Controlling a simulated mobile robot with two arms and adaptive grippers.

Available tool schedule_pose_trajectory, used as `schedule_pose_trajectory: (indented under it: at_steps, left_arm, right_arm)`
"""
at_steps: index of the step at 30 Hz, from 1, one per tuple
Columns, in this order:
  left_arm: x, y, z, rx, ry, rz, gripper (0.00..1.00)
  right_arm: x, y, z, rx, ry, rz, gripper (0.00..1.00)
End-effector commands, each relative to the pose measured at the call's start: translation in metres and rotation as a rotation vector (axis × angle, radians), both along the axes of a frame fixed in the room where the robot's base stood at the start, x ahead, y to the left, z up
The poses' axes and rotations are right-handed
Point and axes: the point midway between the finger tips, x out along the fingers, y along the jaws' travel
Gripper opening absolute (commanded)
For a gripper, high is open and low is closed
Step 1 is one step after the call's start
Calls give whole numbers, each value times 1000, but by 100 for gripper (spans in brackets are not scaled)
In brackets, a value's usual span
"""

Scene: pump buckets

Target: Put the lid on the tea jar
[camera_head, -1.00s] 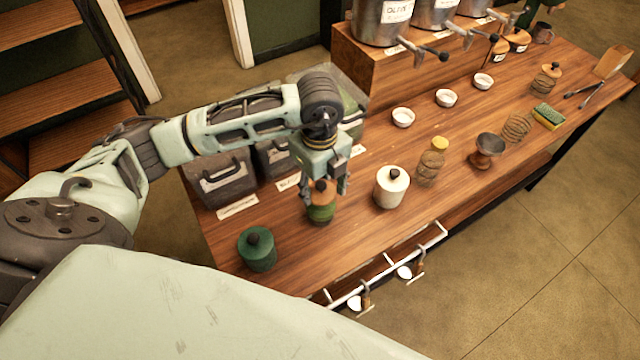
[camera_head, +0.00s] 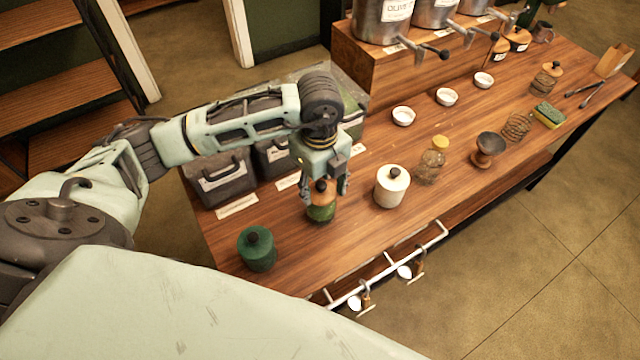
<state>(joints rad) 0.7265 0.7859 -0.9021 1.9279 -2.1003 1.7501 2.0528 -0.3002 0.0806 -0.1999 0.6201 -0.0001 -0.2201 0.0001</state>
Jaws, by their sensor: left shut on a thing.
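The tea jar (camera_head: 320,213) is a small jar with green showing in its body, standing upright near the left end of the wooden counter. Its lid (camera_head: 323,188) is orange-brown with a dark knob and sits at the jar's mouth. My left gripper (camera_head: 325,192) points down over the jar, with its fingers around the lid, shut on it. The fingers and the steep angle hide part of the lid, so I cannot tell whether it is fully seated. My right gripper is not in view.
A green canister (camera_head: 257,250) stands to the left and a white canister (camera_head: 391,187) to the right. Dark boxes (camera_head: 222,181) stand behind. A yellow-topped jar (camera_head: 431,163) is farther right. A white rail (camera_head: 390,267) runs along the counter's front edge.

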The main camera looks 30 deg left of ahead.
Motion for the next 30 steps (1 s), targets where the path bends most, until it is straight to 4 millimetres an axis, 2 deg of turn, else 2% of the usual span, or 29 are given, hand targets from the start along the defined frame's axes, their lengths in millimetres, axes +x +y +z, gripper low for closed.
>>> schedule_pose_trajectory:
  at_steps: [6,7,13,20,27,30]
  left_arm:
    - [0,0,0,0,-1,0,30]
    - [0,0,0,0,-1,0,51]
    - [0,0,0,0,0,0,68]
    - [0,0,0,0,0,0,70]
    - [0,0,0,0,0,0,89]
    - [0,0,0,0,0,0,89]
  right_arm:
    - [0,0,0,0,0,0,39]
    - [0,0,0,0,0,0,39]
    - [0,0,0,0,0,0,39]
    - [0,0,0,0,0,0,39]
    - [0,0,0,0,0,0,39]
    - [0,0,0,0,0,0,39]
